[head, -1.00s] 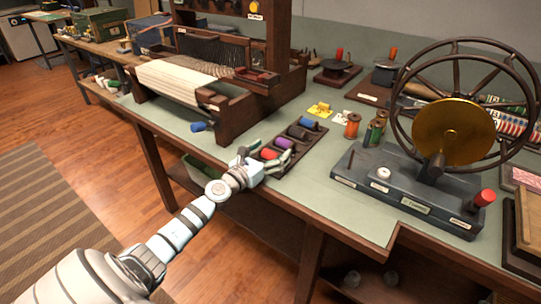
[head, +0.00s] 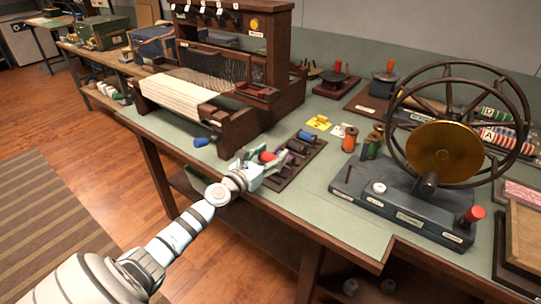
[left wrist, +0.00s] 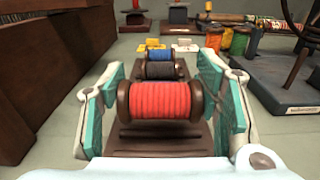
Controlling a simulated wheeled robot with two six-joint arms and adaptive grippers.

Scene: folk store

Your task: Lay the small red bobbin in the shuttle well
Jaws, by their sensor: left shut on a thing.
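The small red bobbin (left wrist: 160,100) has dark brown flanges and sits between the teal pads of my left gripper (left wrist: 160,105). In the head view my left gripper (head: 262,164) is shut on the red bobbin (head: 267,156) at the near end of the dark bobbin rack (head: 290,172). In the left wrist view the bobbin appears raised over the rack's near slots; the exact gap is hard to judge. A dark wooden piece with some red (head: 257,91) lies on the loom; I cannot tell if it is the shuttle, and no well is clearly visible.
The rack holds other bobbins, including a blue one (head: 306,136). Orange and green spools (head: 349,139) and a wheel winder (head: 400,200) stand to the right.

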